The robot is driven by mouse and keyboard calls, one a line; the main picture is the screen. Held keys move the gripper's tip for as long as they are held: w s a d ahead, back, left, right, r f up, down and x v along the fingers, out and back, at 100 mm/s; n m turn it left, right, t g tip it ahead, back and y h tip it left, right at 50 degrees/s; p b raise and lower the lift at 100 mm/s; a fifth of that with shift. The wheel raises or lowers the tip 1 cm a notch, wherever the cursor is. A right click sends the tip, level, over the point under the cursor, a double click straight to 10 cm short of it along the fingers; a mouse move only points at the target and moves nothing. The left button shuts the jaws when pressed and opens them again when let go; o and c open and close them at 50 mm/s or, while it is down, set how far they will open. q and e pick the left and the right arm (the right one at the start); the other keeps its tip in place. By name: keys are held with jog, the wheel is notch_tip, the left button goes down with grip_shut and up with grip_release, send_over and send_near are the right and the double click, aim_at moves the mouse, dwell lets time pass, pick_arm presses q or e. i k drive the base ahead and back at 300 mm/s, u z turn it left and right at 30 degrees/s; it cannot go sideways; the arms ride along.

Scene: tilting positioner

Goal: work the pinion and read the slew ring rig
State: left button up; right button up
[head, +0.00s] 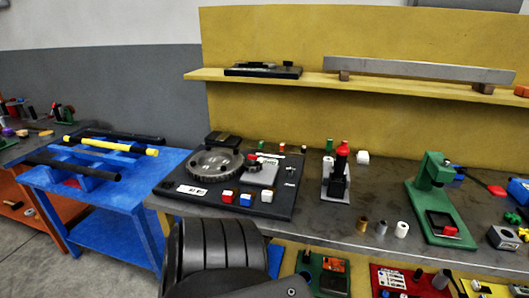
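The slew ring rig stands on a black base plate (285,205) on the grey bench. Its toothed grey ring (213,163) lies flat at the left of the plate. A small dark part with a red top (253,160) sits at the ring's right edge; I cannot tell whether it is the pinion. A pale metal plate (264,173) is right of it. A white label (192,190) with dark markings lies at the front left; its text is too small to read. Neither gripper shows.
A dark ribbed part of my own arm fills the bottom centre, before the bench edge. Right of the rig are a red-and-black tool on a stand (337,178), small cylinders (381,228) and a green press (432,203). A blue table (100,190) with bars stands left.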

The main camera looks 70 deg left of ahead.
aim_at(253, 165)
jog(key=u, duration=0.45)
jog(key=i, duration=0.7)
jog(key=u, duration=0.8)
